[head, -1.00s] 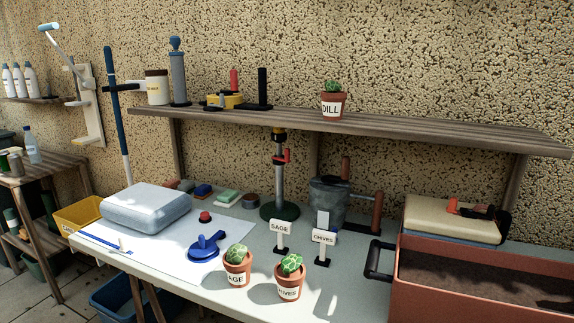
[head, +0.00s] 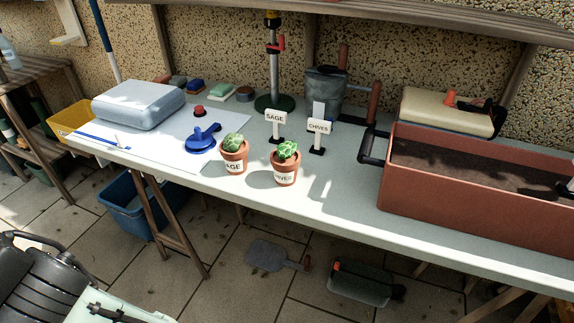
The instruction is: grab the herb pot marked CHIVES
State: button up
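The herb pot marked CHIVES (head: 285,171) is a small terracotta pot with a white label and a green plant. It stands upright near the front edge of the pale bench (head: 335,195) in the head view; its label is partly turned away. A similar pot marked SAGE (head: 233,158) stands just to its left, close but apart. A SAGE sign (head: 275,117) and a CHIVES sign (head: 319,127) stand behind the pots. My gripper is not in view, and nothing is seen touching the CHIVES pot.
A terracotta trough with soil (head: 470,205) fills the bench's right side. A blue clamp-like tool (head: 203,138) lies left of the pots, and a metal can (head: 325,92) stands behind. A blue bin (head: 130,200) and a dustpan (head: 270,256) are below.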

aim_at(285, 160)
jog(key=i+l, duration=0.1)
jog(key=l, duration=0.35)
jog(key=i+l, duration=0.1)
jog(key=l, duration=0.4)
jog(key=i+l+u, duration=0.15)
jog(key=l, duration=0.35)
jog(key=l+u, duration=0.15)
jog(key=l, duration=0.35)
jog(key=u, duration=1.8)
